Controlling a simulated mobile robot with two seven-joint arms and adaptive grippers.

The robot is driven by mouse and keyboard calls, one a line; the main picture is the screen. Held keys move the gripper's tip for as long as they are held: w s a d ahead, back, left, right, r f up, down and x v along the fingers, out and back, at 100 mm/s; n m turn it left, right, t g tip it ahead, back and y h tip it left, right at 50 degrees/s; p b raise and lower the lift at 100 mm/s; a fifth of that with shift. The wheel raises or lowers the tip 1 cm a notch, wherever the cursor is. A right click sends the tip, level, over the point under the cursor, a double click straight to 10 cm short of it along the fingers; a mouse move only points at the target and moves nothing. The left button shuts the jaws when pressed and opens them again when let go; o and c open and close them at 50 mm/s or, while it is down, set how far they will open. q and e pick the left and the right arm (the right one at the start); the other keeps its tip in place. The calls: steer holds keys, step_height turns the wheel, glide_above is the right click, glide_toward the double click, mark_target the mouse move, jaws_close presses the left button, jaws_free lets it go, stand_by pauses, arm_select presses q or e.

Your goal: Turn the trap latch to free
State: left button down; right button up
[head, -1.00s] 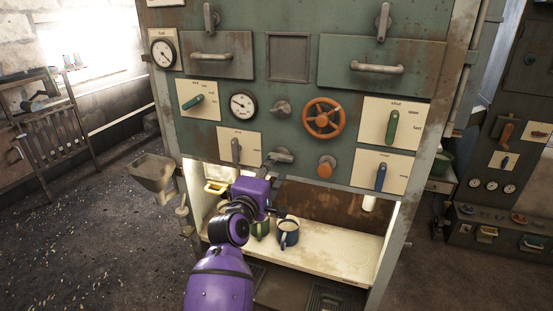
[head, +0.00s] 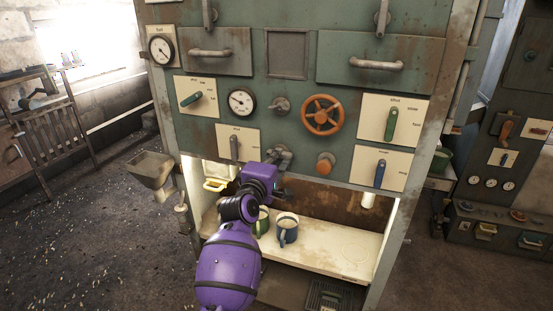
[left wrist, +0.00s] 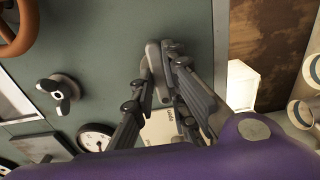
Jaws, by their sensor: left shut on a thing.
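The trap latch looks to be the grey lever (head: 281,154) low on the green panel, just right of a pale plate; no label on the latch itself is readable. My left gripper (head: 279,169) has come up from below and is at this lever, its fingers largely hidden behind the purple wrist. In the left wrist view the fingers (left wrist: 157,82) lie on either side of the grey lever (left wrist: 153,60) and hold it. The lever's exact angle is hard to judge. My right gripper does not show.
Left of the latch is a plate with an upright grey lever (head: 235,148). An orange knob (head: 325,164) is to the right, an orange wheel (head: 322,116) above it. Mugs, including a blue one (head: 287,230), stand on the shelf (head: 345,255) below.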

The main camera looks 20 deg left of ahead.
arm_select(q)
steer(key=shift+r+m, duration=0.1)
steer(key=shift+m, duration=0.3)
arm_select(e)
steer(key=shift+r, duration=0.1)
arm_select(q)
steer(key=m+p, duration=0.5)
steer(key=m, duration=1.2)
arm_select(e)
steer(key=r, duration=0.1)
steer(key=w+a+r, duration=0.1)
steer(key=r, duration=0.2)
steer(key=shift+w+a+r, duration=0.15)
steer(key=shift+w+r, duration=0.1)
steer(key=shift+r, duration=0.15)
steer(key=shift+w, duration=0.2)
arm_select(q)
steer(key=c, duration=1.7)
jaws_free()
steer(key=shift+c, duration=0.2)
